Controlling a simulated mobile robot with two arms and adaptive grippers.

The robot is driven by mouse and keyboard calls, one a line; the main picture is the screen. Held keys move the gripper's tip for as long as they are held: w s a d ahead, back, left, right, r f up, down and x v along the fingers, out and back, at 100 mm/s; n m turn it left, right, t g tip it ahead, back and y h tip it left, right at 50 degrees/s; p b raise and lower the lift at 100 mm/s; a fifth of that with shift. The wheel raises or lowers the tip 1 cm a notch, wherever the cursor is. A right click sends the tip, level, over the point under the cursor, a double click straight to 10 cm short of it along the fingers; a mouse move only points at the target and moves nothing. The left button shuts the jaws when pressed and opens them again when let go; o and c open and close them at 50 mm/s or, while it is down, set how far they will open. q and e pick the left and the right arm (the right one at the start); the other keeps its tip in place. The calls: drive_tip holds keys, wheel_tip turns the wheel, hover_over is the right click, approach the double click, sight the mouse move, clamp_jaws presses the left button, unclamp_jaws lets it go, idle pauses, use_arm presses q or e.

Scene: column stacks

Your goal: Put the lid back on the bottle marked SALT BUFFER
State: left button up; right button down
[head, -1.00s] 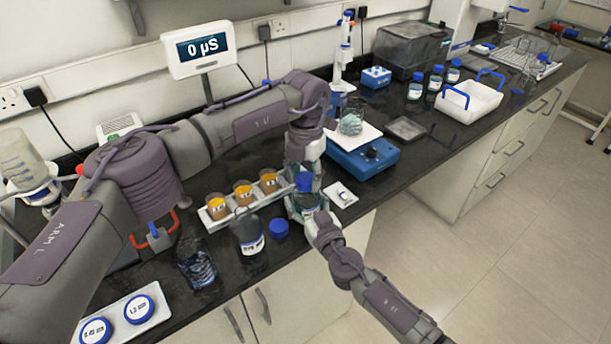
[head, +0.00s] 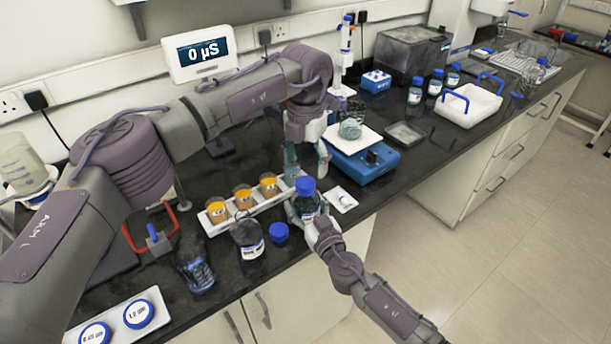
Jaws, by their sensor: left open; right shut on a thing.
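A bottle (head: 308,204) with a blue lid (head: 305,185) on its top stands upright near the counter's front edge. My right gripper (head: 306,214) is shut around this bottle's body, hiding its label. My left gripper (head: 306,163) is open and empty just above and behind the blue lid, apart from it. An open clear bottle (head: 247,236) with a white label stands to the left, its label too small to read. A loose blue lid (head: 279,233) lies on the counter beside that open bottle.
A white rack (head: 218,227) holds several amber jars behind the open bottle. A blue balance (head: 362,163) with a beaker (head: 350,129) is right of my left gripper. A small white tray (head: 342,199) lies beside the held bottle.

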use_arm(q)
wheel_tip(320, 180, up, 6)
drive_tip(key=shift+r, duration=0.15)
use_arm(e)
unclamp_jaws()
idle(0.4)
drive_tip(key=v, duration=1.2)
drive_tip(key=shift+d, duration=0.1)
